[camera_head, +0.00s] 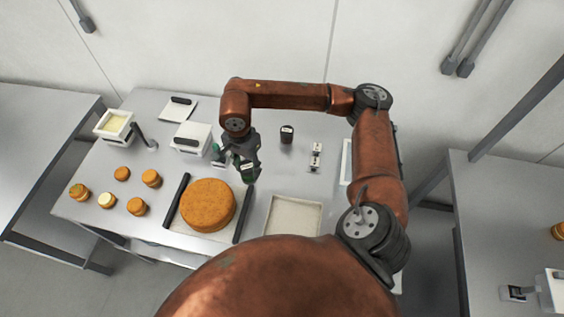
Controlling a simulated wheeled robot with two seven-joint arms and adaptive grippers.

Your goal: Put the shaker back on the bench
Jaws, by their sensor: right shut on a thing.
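My right gripper (247,164) is shut on a small dark green shaker (249,176) with a pale label. The gripper points down, and the shaker is beside the back right of a large round brown cake (207,204). I cannot tell whether the shaker's bottom touches the bench (265,175) or hangs above it. The gripper's fingers hide the shaker's upper part. My left gripper is not in view.
A dark jar (287,134) stands behind the gripper, and a small stand (316,157) is to its right. A pale tray (293,215) lies right of the cake. Several small rounds (151,178) and white containers (192,138) are on the left.

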